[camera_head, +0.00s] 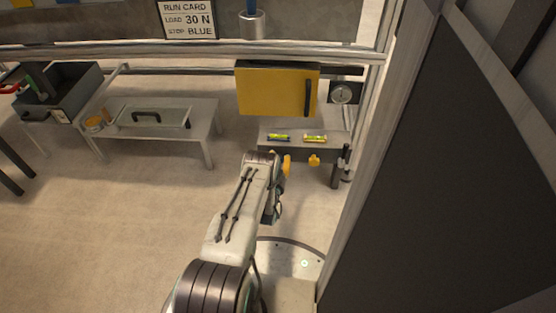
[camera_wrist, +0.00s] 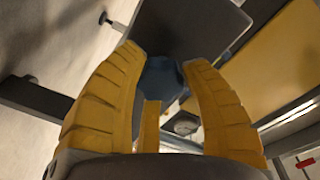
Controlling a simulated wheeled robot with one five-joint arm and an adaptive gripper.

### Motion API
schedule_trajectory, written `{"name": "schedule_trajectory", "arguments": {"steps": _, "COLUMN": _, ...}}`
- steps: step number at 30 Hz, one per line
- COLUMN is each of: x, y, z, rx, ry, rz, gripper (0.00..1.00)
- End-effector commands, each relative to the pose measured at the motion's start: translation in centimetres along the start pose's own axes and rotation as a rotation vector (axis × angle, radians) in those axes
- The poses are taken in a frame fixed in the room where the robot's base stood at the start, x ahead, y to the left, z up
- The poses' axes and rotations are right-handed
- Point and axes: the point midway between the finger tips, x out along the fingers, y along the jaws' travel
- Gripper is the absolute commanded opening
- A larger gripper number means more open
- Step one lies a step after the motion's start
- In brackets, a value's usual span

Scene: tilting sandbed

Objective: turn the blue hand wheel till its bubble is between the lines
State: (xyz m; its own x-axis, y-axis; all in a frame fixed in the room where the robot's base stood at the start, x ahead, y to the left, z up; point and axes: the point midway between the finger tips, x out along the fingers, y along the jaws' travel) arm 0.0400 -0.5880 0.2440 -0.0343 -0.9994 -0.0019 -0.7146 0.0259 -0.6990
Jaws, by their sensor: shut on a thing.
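In the wrist view the yellow fingers of my gripper (camera_wrist: 163,68) are closed around the blue hand wheel (camera_wrist: 161,82). In the head view the wheel is hidden behind my arm, and a yellow finger of my gripper (camera_head: 287,164) shows at the arm's end. Two bubble levels lie on the grey bench top: one with a dark blue frame (camera_head: 279,138) on the left and one with a yellow frame (camera_head: 315,139) on the right. Both vials are yellow-green. Their bubbles and lines are too small to read.
A yellow knob (camera_head: 314,160) sits on the bench front, just right of my gripper. A yellow panel with a dark handle (camera_head: 277,90) hangs above the levels. A round gauge (camera_head: 342,93) and dark posts stand at right. A low table (camera_head: 203,130) stands left, with open floor before it.

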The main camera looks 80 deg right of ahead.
Motion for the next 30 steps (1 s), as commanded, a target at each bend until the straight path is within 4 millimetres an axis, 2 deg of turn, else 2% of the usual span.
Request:
{"name": "schedule_trajectory", "arguments": {"steps": 5, "x": 0.07, "y": -0.07, "z": -0.13, "rx": 0.0, "ry": 0.003, "rz": -0.002, "gripper": 0.1}}
{"name": "schedule_trajectory", "arguments": {"steps": 14, "x": 0.12, "y": -0.12, "z": -0.26, "rx": 0.068, "ry": -0.001, "rz": 0.003, "gripper": 0.09}}
{"name": "schedule_trajectory", "arguments": {"steps": 30, "x": 0.2, "y": -0.16, "z": -0.27, "rx": 0.41, "ry": -0.02, "rz": 0.032, "gripper": 0.09}}
